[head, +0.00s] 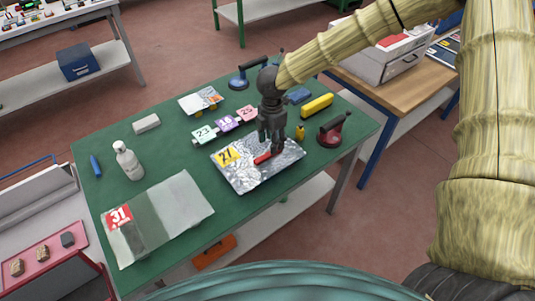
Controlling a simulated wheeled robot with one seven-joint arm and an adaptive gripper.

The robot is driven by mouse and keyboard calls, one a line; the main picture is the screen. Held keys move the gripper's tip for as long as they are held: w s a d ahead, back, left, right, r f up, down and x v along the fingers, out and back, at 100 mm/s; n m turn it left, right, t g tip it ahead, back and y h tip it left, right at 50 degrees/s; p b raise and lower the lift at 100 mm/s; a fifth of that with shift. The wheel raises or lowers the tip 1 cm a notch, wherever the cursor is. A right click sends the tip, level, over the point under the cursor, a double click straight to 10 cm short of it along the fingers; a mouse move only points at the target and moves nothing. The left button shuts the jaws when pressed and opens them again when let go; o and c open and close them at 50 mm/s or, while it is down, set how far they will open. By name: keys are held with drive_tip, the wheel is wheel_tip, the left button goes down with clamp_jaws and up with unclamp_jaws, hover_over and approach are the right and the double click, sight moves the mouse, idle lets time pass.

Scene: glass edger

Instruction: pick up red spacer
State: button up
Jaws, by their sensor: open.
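A small red spacer (262,158) lies on a shiny silver, crinkled sheet (254,178) with a yellow number label, on the green table. My gripper (270,146) points down just above and behind the spacer, its fingers open. Its fingertips overlap the far right end of the spacer in this view. I cannot tell whether they touch it.
Number cards (225,124) stand behind the sheet. A dark red suction cup (331,132), a yellow block (317,105) and a small yellow bottle (300,132) are to the right.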

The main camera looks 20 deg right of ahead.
sight(269, 154)
drive_tip(key=shift+s+a+f+p, duration=0.15)
drive_tip(key=shift+s+a+p, duration=0.05)
drive_tip(key=shift+s+p, duration=0.1)
drive_tip(key=shift+w+a+f+p, duration=0.15)
drive_tip(key=shift+f+p, duration=0.35)
drive_tip(key=shift+f, duration=0.7)
drive_tip(key=shift+w+a+f+p, duration=0.15)
drive_tip(key=shift+f+p, duration=0.35)
drive_tip(key=shift+f, duration=0.7)
drive_tip(key=shift+s, duration=0.15)
drive_tip(key=c, duration=0.9)
